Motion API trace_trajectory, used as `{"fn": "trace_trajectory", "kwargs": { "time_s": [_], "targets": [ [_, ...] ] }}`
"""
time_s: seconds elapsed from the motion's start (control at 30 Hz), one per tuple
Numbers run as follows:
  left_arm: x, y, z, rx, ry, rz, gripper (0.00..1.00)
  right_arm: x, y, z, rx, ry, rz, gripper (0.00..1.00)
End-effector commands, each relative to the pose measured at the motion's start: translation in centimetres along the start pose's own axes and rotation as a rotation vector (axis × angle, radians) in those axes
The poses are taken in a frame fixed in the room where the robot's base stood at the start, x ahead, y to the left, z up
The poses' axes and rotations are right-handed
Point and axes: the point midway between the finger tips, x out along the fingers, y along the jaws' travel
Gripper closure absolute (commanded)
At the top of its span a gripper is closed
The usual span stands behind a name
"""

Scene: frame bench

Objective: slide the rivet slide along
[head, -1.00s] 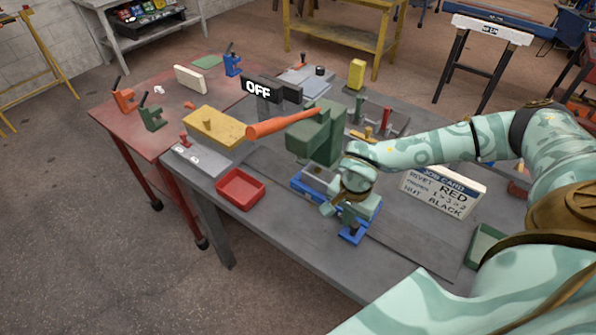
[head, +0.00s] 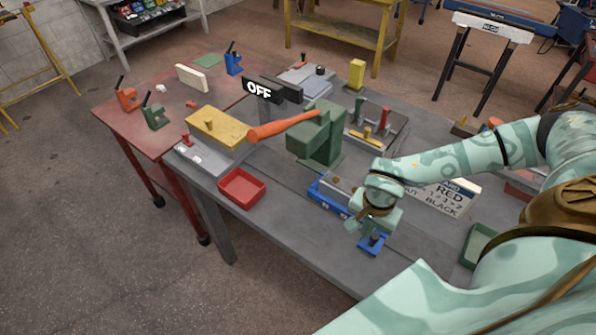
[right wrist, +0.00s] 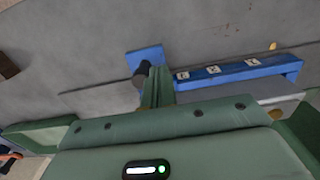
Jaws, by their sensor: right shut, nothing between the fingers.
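The rivet slide is a blue piece with a long labelled bar (head: 327,199) beside the foot of the green press (head: 318,145). A flat blue end plate (head: 365,247) with a dark upright knob (head: 374,238) lies to its front right. In the right wrist view, the bar (right wrist: 240,71) bears small white marked squares, and the plate (right wrist: 148,54) and knob (right wrist: 139,79) also show. My right gripper (right wrist: 158,82) is shut and empty, its fingers right beside the knob; whether they touch it I cannot tell. The arm hides the middle of the slide. My left gripper is out of view.
A red tray (head: 242,188) stands left of the slide and a green tray (head: 478,247) to its right. The press has a long orange lever (head: 283,126). The bench front (head: 305,238) is clear.

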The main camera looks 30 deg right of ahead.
Motion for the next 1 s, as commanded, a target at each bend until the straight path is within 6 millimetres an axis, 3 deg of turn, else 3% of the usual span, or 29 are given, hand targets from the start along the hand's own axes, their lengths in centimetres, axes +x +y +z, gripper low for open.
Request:
{"fn": "trace_trajectory", "kwargs": {
  "time_s": [1.0],
  "targets": [
    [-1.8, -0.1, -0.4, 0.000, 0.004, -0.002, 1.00, 0.0, 6.2, 0.0, 0.000, 0.000, 0.002, 1.00]
  ]
}}
